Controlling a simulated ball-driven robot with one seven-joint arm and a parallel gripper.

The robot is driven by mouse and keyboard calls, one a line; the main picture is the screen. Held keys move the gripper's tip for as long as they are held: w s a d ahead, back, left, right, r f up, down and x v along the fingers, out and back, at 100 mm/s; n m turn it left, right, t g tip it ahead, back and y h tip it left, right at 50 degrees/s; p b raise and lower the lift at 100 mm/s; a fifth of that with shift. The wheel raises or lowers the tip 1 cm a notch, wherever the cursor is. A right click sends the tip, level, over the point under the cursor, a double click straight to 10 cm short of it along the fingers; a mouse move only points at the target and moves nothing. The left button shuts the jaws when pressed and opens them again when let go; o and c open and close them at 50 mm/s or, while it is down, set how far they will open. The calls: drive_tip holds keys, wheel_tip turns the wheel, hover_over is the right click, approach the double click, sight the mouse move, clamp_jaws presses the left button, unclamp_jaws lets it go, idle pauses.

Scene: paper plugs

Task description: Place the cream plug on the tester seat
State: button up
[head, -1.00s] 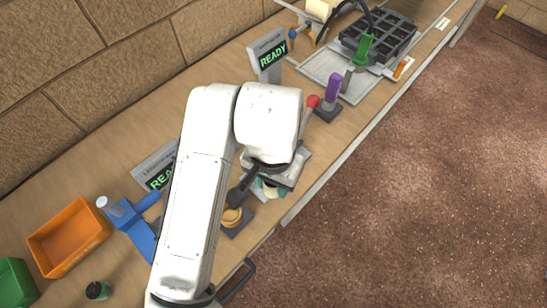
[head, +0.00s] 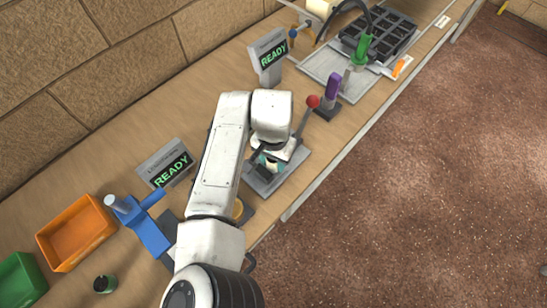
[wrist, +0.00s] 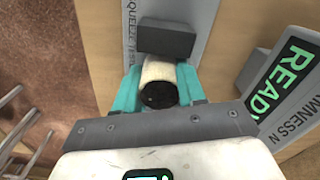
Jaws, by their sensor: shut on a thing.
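My gripper (wrist: 160,80) has teal fingers shut on the cream plug (wrist: 158,70). The plug is a pale cylinder with a dark end towards the wrist camera. It is held over the grey squeeze tester plate (wrist: 198,18), beside a dark grey block (wrist: 165,39) on it. In the head view my gripper (head: 268,162) is over the tester's grey base (head: 262,186), and my arm partly covers it. The tester seat itself is not clearly visible, and I cannot tell whether the plug touches it.
A red-knobbed lever (head: 312,101) rises beside the tester, with a purple-handled tool (head: 332,82) beyond. READY displays (head: 172,170) stand along the wall side. A blue device (head: 145,228) and an orange bin (head: 77,232) are at left. The bench edge is close on the right.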

drive_tip(key=shift+f, duration=0.25)
drive_tip(key=o, duration=1)
wheel_tip(320, 180, up, 12)
drive_tip(key=shift+r+b, duration=0.1)
drive_tip(key=shift+b, duration=0.6)
